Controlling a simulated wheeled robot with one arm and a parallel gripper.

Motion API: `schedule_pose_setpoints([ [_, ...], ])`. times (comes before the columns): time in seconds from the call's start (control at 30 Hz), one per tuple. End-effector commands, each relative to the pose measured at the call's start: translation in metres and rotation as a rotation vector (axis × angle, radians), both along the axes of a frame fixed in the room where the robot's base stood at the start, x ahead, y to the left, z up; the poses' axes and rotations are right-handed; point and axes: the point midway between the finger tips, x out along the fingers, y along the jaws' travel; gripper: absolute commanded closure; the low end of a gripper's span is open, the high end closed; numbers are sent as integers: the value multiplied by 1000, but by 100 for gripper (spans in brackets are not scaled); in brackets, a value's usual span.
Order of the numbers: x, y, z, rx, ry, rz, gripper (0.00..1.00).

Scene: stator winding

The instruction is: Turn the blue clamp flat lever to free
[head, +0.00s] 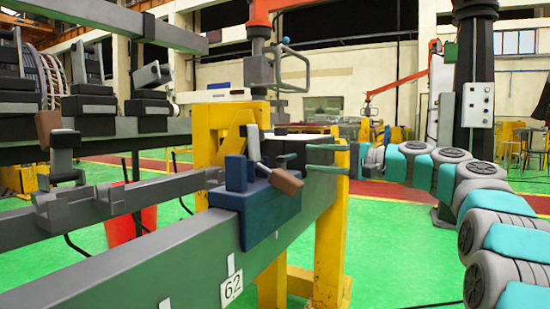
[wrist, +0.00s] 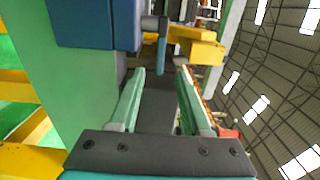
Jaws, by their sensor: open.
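The blue clamp (head: 255,208) sits over the edge of the long grey beam, in the middle of the head view. A lever with a flat brown end (head: 283,181) slants down to the right in front of its upper part. My gripper (head: 308,158) has green fingers and is open and empty, to the right of the clamp and apart from the lever. In the wrist view the gripper (wrist: 161,72) points toward a short blue-grey pin (wrist: 161,53), seen between the fingertips. The blue clamp body (wrist: 95,25) is at upper left there. The brown lever end cannot be made out in the wrist view.
The grey beam (head: 160,262) with a "62" label runs beneath the clamp. A yellow post (head: 332,235) stands below my gripper. Another dark clamp with a brown lever (head: 47,125) is at far left. A hanging tool (head: 262,70) is behind and above.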

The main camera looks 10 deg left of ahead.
Motion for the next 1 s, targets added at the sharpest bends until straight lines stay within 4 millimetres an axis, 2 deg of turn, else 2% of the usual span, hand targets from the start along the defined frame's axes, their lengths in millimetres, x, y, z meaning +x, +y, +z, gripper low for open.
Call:
schedule_pose_setpoints([
  [0.3,22,57,-3,-2,3,0,52],
  [0.5,30,83,-1,-3,-2,1,52],
  [0.7,34,94,-1,0,2,1,52],
  [0.97,34,95,-1,1,2,0,52],
  [1.0,34,95,-1,0,1,1,56],
])
